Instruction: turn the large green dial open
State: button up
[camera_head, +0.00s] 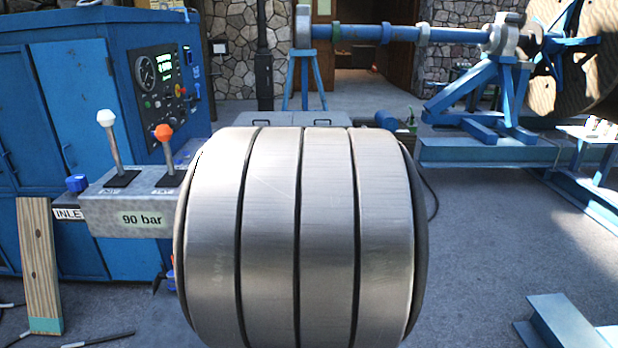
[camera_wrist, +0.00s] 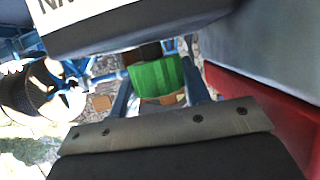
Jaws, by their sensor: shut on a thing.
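A green dial (camera_wrist: 155,76) shows in the middle of the wrist view, partly cut off by a grey-white box above it. My gripper (camera_wrist: 158,84) reaches up from the bottom of the wrist view, with a dark blue-grey finger on each side of the dial. It is shut on the dial. The exact contact at the fingertips is hard to see, and no turn mark on the dial can be made out. The dial and gripper do not show in the head view, where a close metal shape blocks the middle.
A lettered box (camera_wrist: 130,18) hangs close over the dial. A red and grey surface (camera_wrist: 270,75) is close on the right. In the head view, a block with two levers (camera_head: 130,215) reads 90 bar, by a blue cabinet (camera_head: 75,100). A wooden plank (camera_head: 40,265) leans at left.

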jog(key=shift+f, duration=0.1)
dwell(0.3)
jog(key=o, duration=1)
jog(key=v, duration=1.2)
